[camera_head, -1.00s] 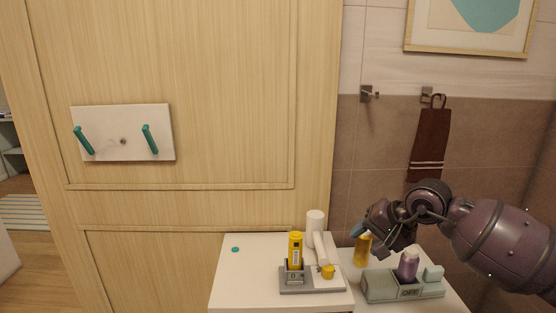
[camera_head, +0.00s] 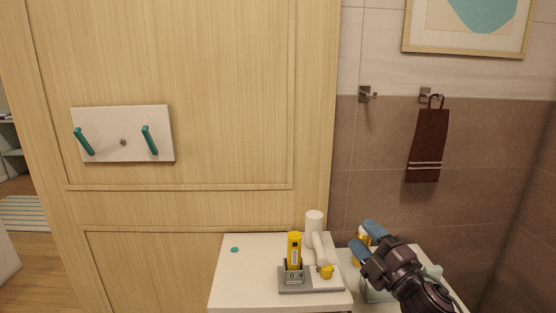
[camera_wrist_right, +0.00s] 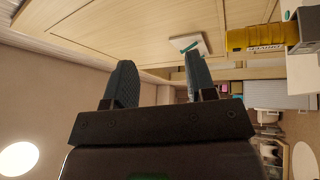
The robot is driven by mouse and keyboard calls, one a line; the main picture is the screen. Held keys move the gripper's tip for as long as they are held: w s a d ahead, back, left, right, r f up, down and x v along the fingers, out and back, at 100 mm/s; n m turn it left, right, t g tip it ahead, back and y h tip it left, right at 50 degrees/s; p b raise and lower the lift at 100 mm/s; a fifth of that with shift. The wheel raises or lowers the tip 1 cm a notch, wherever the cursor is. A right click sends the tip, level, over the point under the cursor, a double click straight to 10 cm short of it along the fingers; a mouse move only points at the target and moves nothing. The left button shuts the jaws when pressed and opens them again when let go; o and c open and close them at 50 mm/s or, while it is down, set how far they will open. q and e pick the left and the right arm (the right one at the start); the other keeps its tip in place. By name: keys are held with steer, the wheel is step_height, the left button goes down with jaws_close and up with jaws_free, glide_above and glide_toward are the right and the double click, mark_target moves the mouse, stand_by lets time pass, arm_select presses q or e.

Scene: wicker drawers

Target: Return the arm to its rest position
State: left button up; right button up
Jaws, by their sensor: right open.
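My right gripper (camera_head: 366,237) is low at the right in the head view, above the right-hand white surface. Its two blue fingers are apart, with nothing seen between them. In the right wrist view the gripper (camera_wrist_right: 158,85) also shows its fingers spread and empty. My left gripper is not in view.
A brown towel (camera_head: 427,145) hangs on the wall. The wooden panel carries a hook board (camera_head: 122,118).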

steer(key=s+d+f+m+g+h, duration=0.25)
steer(key=s+f+m+h, duration=0.2)
steer(key=f+m, duration=0.45)
steer(key=s+d+f+m+g+h, duration=0.1)
steer(key=s+d+f+m+h, duration=0.4)
steer(key=f, duration=0.5)
steer(key=s+d+f+m+g, duration=0.1)
steer(key=s+f+m+g, duration=0.1)
steer(key=s+f, duration=0.5)
steer(key=s+d+f+m+g+h, duration=0.1)
steer(key=s+f+m+g, duration=0.1)
steer(key=s+f+m, duration=0.2)
steer(key=s+f, duration=0.3)
steer(key=s, duration=0.5)
steer(key=shift+s+f, duration=0.2)
steer(key=shift+s, duration=0.1)
